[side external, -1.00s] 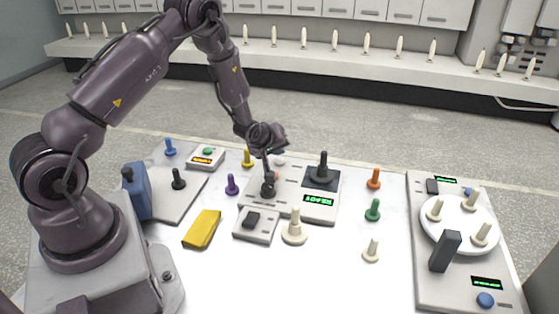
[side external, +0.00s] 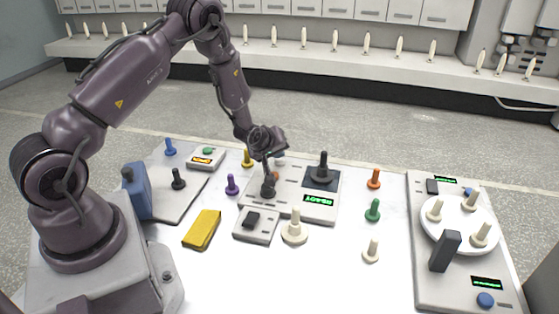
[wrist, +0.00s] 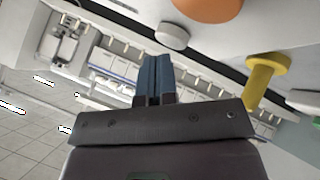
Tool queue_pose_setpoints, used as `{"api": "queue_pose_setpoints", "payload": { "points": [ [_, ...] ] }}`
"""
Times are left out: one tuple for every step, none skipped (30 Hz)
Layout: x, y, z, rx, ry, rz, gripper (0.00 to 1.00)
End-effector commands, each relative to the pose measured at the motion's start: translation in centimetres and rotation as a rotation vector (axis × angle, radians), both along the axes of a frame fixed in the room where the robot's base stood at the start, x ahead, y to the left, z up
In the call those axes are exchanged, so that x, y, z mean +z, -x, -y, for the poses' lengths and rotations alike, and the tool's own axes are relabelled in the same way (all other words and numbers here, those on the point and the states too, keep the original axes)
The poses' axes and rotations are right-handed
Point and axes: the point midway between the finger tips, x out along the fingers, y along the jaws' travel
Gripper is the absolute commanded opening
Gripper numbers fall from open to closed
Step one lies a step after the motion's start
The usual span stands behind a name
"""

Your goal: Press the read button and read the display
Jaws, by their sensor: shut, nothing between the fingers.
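A grey panel (side external: 290,212) near the table's middle carries a green-lit display (side external: 319,200), whose characters are too small to read surely. A dark knob stands on a black square (side external: 322,181) above the display. My gripper (side external: 267,168) points down over this left part, fingers shut and empty in the wrist view (wrist: 156,62). Contact is unclear.
A yellow block (side external: 202,229), a small black-switch box (side external: 256,227) and several coloured pegs surround the panel. A right-hand panel (side external: 436,290) holds a white dish.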

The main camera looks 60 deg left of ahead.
Motion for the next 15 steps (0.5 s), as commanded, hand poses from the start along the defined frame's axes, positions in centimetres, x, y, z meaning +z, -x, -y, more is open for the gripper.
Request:
{"api": "queue_pose_setpoints", "payload": {
  "points": [
    [-0.25, -0.01, 0.0, -0.001, -0.001, 0.001, 0.0],
    [-0.3, 0.0, 0.0, -0.001, -0.001, 0.001, 0.0],
    [-0.37, -0.01, 0.0, -0.001, -0.001, 0.001, 0.0],
    [-0.42, -0.01, 0.01, -0.001, -0.001, 0.001, 0.0],
    [-0.48, -0.01, 0.01, -0.001, -0.001, 0.001, 0.0],
    [-0.56, -0.02, 0.01, -0.001, -0.003, 0.002, 0.0],
    [-0.61, -0.02, 0.0, -0.001, -0.003, 0.002, 0.0],
    [-0.63, -0.04, -0.01, -0.001, -0.003, 0.003, 0.0],
    [-0.66, -0.07, -0.01, -0.001, -0.003, 0.003, 0.0],
    [-0.69, -0.09, -0.01, -0.001, -0.004, 0.004, 0.0],
    [-0.71, -0.1, -0.02, -0.001, -0.004, 0.004, 0.0],
    [-0.74, -0.13, -0.02, -0.002, -0.004, 0.005, 0.0],
    [-0.78, -0.14, -0.03, -0.001, -0.004, 0.006, 0.0],
    [-0.8, -0.16, -0.03, -0.001, -0.004, 0.006, 0.0],
    [-0.85, -0.15, -0.04, -0.001, -0.004, 0.006, 0.0]
  ]
}}
